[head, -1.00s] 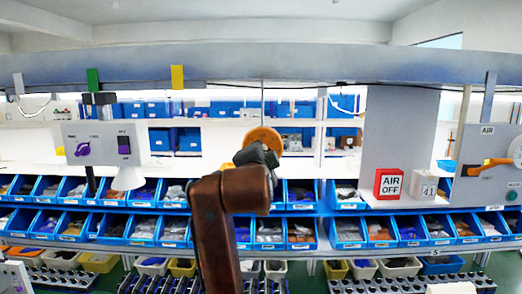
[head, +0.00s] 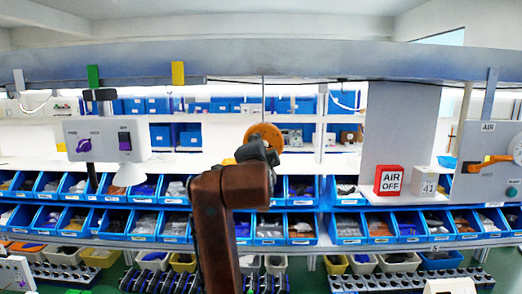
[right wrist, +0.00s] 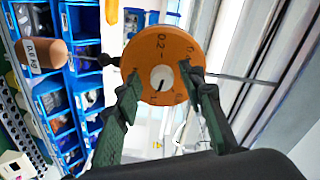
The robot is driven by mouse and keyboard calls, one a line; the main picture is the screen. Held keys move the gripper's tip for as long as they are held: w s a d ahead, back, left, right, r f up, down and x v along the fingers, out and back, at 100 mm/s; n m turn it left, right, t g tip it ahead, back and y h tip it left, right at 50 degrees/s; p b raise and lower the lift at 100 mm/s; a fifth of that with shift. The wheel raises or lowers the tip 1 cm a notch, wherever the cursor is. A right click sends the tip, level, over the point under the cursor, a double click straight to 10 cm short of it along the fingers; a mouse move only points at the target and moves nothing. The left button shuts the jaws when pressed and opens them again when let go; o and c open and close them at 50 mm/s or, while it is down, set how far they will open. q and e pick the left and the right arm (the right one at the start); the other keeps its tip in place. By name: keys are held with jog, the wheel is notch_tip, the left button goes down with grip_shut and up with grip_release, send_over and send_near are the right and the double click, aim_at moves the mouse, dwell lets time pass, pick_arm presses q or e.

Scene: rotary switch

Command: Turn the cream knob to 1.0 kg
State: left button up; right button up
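The cream knob (right wrist: 162,78) is a small round hub with a dark line, in the middle of an orange disc (right wrist: 178,52) marked with dark numbers; "0.2" is readable. In the head view the orange disc (head: 265,132) hangs from a thin cord, and the knob does not show. My right gripper (right wrist: 163,86) is open, with one finger on each side of the knob, in front of the disc. Whether the fingers touch anything is unclear. In the head view my right gripper (head: 259,155) is just below the disc's middle. My left gripper is out of view.
A brown cylinder (right wrist: 42,54) labelled in kg hangs beside the disc. Rows of blue bins (head: 270,229) lie behind. A panel with purple controls (head: 106,139) is at left.

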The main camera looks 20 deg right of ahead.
jog(key=v, duration=1.2)
